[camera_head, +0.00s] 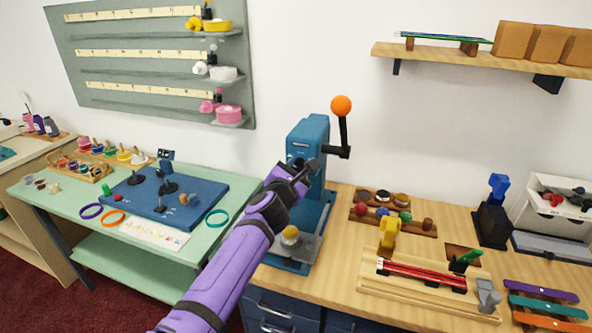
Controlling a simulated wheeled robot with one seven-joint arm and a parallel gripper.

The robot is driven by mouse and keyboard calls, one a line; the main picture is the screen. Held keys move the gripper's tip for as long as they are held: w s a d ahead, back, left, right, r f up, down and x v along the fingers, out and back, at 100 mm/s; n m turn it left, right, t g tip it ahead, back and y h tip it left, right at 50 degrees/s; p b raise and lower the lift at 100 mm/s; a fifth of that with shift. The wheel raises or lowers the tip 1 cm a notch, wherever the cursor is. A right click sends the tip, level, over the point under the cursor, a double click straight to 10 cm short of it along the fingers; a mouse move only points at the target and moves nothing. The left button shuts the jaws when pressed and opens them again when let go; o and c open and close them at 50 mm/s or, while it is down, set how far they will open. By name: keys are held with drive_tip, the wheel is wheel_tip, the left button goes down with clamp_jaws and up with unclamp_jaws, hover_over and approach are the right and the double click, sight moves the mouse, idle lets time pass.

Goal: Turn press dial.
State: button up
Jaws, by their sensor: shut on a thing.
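The blue press (308,138) stands on the wooden counter in the head view, with an orange ball (341,105) on a black crank handle at its right side. My purple arm reaches up from the bottom, and my gripper (308,168) is at the front of the press's upper body. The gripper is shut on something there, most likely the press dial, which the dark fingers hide. Below it, a round yellowish piece (290,233) sits on the press's grey base plate.
The wooden counter (345,283) holds a rack of coloured knobs (392,218) and a tray with red rods (420,277) right of the press. A green table (60,215) with a blue board (165,196) stands left. A wooden shelf (480,57) hangs upper right.

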drive_tip(key=shift+m, duration=0.3)
drive_tip(key=m, duration=0.5)
drive_tip(key=shift+m, duration=0.3)
drive_tip(key=m, duration=0.5)
drive_tip(key=shift+r, duration=0.1)
drive_tip(key=shift+m, duration=0.4)
drive_tip(key=o, duration=0.9)
drive_tip(key=shift+a, duration=0.1)
